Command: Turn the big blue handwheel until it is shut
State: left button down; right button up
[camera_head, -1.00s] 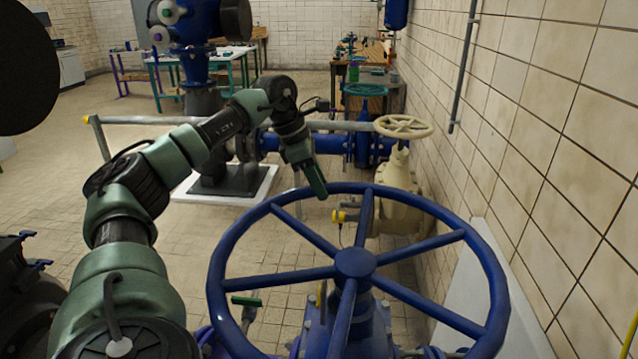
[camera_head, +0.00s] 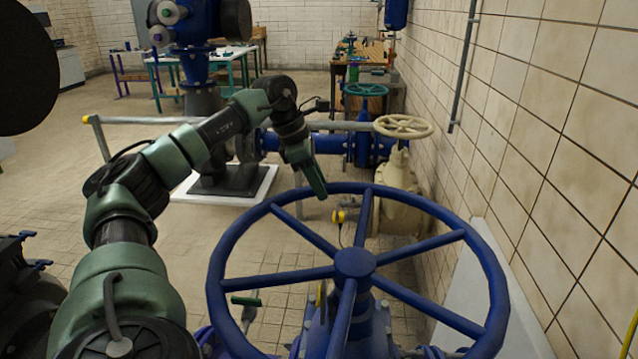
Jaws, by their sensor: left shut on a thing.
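The big blue handwheel (camera_head: 355,263) fills the lower middle of the head view, with several spokes running from its hub to a round rim. It sits on a blue valve body (camera_head: 375,330), partly hidden beneath it. My left arm comes in from the left, and my left gripper (camera_head: 317,188) points down at the far rim of the wheel. It is shut on the rim, left of the top spoke. The fingertips are small and dark here. My right gripper is out of view.
A tiled wall (camera_head: 560,130) stands close on the right. Behind the wheel are a cream valve with its own handwheel (camera_head: 403,126) and a teal handwheel (camera_head: 365,89). A grey rail (camera_head: 150,119) crosses behind my arm. Open tiled floor lies to the left.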

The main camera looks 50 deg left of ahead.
aim_at(483, 243)
pick_arm(q)
jog(key=shift+w+a+r, duration=0.1)
jog(key=shift+w+r, duration=0.05)
jog(key=shift+r, duration=0.1)
dwell(0.3)
